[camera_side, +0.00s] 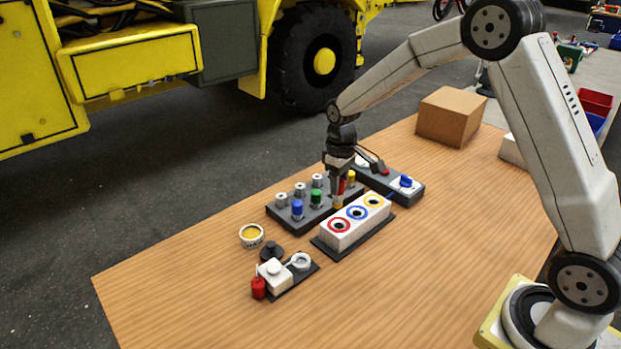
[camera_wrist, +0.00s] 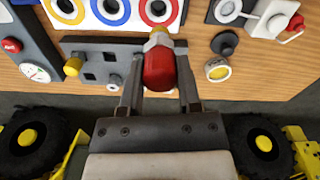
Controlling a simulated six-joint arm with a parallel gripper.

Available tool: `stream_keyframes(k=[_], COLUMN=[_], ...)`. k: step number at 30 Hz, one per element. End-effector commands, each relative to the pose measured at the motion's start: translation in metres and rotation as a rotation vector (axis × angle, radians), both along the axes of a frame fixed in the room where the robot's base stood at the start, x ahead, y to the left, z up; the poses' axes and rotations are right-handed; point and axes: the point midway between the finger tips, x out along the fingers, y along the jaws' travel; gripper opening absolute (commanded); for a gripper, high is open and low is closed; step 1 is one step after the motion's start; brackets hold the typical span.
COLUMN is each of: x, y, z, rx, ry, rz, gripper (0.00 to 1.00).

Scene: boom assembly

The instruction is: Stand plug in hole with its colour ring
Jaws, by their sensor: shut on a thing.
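My gripper (camera_side: 339,189) is shut on a red plug (camera_wrist: 159,69), with one finger on each side of it. The plug has a pale metal collar and a brass-coloured tip. In the side view it hangs roughly upright, tip down, between the plug rack (camera_side: 318,219) and the white ring block (camera_side: 352,233). Whether it clears the rack is hard to tell. The block's top has holes with a red ring (camera_side: 339,225), a blue ring (camera_side: 357,213) and a yellow ring (camera_side: 374,202). In the wrist view the red ring (camera_wrist: 158,9) lies just beyond the plug's tip.
The rack holds a blue plug (camera_side: 297,209), a green plug (camera_side: 316,198), a yellow plug (camera_side: 351,177) and several metal pieces. A gauge panel (camera_side: 412,192) stands behind the ring block. A yellow-topped tin (camera_side: 251,236) and a white fixture (camera_side: 276,275) stand nearer. The front table is clear.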

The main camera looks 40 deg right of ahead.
Motion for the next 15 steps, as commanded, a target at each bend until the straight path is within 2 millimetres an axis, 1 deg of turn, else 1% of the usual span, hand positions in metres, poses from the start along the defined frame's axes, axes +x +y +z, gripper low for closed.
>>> stream_keyframes(k=[4,10,15], x=[-0.0056,-0.0059,-0.0056], y=[-0.0026,-0.0028,-0.0027], z=[0.0008,0.0004,-0.0036], rx=[0.0,0.0,0.0], ry=[0.0,-0.001,-0.001], rz=[0.0,0.0,0.0], gripper=[0.0,0.0,0.0])
